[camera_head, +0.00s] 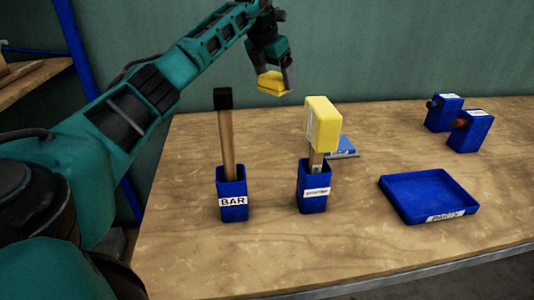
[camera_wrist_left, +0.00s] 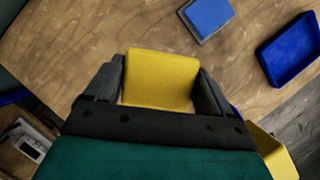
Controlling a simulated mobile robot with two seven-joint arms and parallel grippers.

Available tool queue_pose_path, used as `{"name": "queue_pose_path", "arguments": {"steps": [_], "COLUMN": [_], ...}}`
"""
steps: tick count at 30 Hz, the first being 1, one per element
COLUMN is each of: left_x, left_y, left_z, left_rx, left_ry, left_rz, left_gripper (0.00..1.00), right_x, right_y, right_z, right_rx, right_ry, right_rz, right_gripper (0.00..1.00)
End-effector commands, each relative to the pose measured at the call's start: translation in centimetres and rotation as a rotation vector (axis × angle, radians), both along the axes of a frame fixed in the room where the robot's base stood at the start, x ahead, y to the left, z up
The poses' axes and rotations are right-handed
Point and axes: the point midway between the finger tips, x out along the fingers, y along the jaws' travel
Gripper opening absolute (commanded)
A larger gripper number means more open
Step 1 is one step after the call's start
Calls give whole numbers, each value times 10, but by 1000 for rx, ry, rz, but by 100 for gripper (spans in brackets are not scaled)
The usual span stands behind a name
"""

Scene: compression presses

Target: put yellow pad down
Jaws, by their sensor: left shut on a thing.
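The yellow pad (camera_head: 272,83) is a small yellow block held in the air above the back of the table, between the fingers of my left gripper (camera_head: 273,76). In the left wrist view the pad (camera_wrist_left: 161,78) fills the gap between the two dark fingers of the left gripper (camera_wrist_left: 163,88), which is shut on it. Wooden table surface shows beyond the pad. A blue pad-like block (camera_wrist_left: 209,17) lies on the table there; in the head view it (camera_head: 342,147) is partly hidden behind a yellow mallet head. My right gripper is in neither view.
A blue holder labelled BAR (camera_head: 232,203) holds an upright dark-tipped bar. Another blue holder (camera_head: 312,195) holds the yellow-headed mallet (camera_head: 323,124). A blue tray (camera_head: 428,192) and two blue boxes (camera_head: 443,112) (camera_head: 470,131) stand right. The table's back-left area is clear.

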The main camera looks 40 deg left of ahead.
Motion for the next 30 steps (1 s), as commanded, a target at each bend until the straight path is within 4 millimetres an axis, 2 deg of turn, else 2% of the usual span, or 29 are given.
{"name": "queue_pose_path", "arguments": {"steps": [5,7,18,21,30], "left_x": [-3,-4,-4,-4,-3], "left_y": [8,8,7,7,7], "left_z": [-14,-28,-125,-145,-171], "left_rx": [-1,-2,-3,-3,-2], "left_ry": [1,4,5,4,1], "left_rz": [76,82,79,78,78], "left_gripper": [54,54,54,54,54], "right_x": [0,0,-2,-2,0], "right_y": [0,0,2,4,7], "right_z": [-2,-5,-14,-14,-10], "right_rx": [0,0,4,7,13], "right_ry": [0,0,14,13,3], "right_rz": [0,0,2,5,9], "right_gripper": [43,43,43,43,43]}}
